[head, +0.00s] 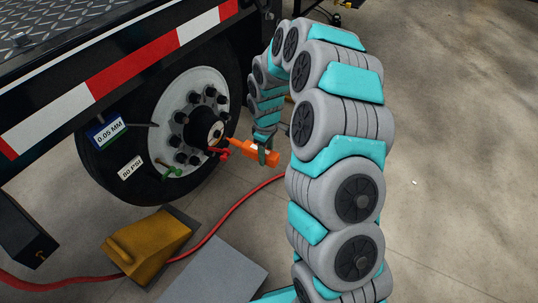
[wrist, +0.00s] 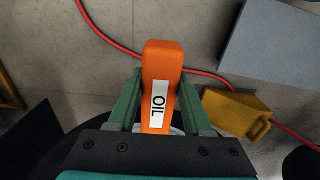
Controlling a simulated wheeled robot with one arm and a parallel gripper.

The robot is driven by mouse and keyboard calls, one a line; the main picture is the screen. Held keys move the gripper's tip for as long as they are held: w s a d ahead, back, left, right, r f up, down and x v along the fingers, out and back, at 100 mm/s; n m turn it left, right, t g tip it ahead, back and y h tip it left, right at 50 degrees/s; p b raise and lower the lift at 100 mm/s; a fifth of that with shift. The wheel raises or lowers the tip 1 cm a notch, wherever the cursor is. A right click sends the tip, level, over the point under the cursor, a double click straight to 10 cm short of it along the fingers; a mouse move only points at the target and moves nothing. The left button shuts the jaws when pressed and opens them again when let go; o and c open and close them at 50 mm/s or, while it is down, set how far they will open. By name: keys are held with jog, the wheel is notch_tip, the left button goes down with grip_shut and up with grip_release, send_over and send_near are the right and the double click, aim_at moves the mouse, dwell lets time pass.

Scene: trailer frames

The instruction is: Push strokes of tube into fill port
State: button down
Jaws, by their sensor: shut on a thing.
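My gripper (head: 265,152) is shut on an orange tube (head: 257,154), its green fingers on either side of the body. In the wrist view my gripper (wrist: 161,76) holds the tube (wrist: 162,60), with its white "OIL" label showing. In the head view the tube lies tilted, its narrow nozzle end pointing left and up at the wheel hub (head: 204,129). The nozzle end is close to the dark hub centre; I cannot tell whether it touches or enters it. The fill port itself is too small to make out. A small red part (head: 219,153) is just below the nozzle.
The trailer wheel (head: 103,163) carries tags reading "0.05 MM" (head: 106,131) and "80 PSI" (head: 131,168). A green fitting (head: 168,168) is at its rim. A yellow chock (head: 149,244), red hose (head: 236,207) and grey slab (head: 215,274) lie below. Floor at right is clear.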

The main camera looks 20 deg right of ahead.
jog(key=shift+w+a, duration=1.1)
